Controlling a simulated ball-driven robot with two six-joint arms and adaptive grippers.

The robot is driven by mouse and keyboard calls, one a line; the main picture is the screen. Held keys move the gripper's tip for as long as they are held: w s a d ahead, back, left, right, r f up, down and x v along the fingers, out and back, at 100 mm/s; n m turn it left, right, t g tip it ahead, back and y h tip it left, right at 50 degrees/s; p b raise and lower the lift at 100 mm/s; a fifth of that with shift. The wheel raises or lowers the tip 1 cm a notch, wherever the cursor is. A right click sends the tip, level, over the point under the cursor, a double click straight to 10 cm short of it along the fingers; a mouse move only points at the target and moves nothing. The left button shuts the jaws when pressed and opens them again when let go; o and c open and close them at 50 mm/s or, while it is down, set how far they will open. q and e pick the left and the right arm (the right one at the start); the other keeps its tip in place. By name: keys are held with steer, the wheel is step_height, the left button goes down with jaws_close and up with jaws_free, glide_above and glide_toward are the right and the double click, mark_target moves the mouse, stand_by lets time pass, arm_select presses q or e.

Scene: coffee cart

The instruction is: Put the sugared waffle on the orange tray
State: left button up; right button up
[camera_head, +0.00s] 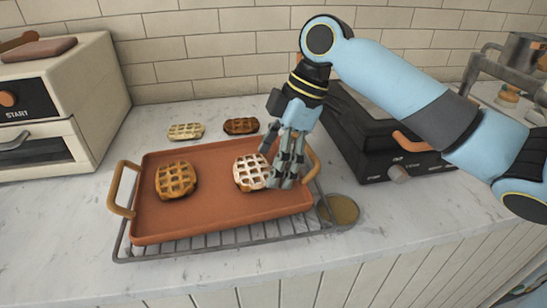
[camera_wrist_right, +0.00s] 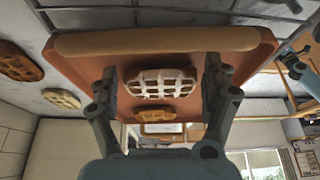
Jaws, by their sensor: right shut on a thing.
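The sugared waffle (camera_head: 250,171), pale-topped with a white dusting, is at the right half of the orange tray (camera_head: 215,212). My right gripper (camera_head: 278,174) reaches down over the tray's right side and is shut on this waffle. In the right wrist view, the sugared waffle (camera_wrist_right: 160,84) shows between the two fingers of the right gripper (camera_wrist_right: 160,88), with the tray behind it. I cannot tell whether the waffle touches the tray. A golden-brown waffle (camera_head: 175,180) lies on the tray's left half. My left gripper is not in view.
A pale waffle (camera_head: 186,131) and a dark waffle (camera_head: 240,126) lie on the counter behind the tray. The tray rests on a wire rack (camera_head: 190,249). A white oven (camera_head: 60,105) stands left, a black appliance (camera_head: 380,155) right. A round gold disc (camera_head: 338,209) lies nearby.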

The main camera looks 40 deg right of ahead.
steer(key=o, duration=1)
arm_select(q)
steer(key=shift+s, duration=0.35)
arm_select(e)
steer(key=shift+o, duration=0.2)
arm_select(q)
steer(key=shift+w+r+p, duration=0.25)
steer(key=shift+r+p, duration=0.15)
steer(key=shift+p, duration=0.05)
arm_select(e)
steer(key=v, duration=1.2)
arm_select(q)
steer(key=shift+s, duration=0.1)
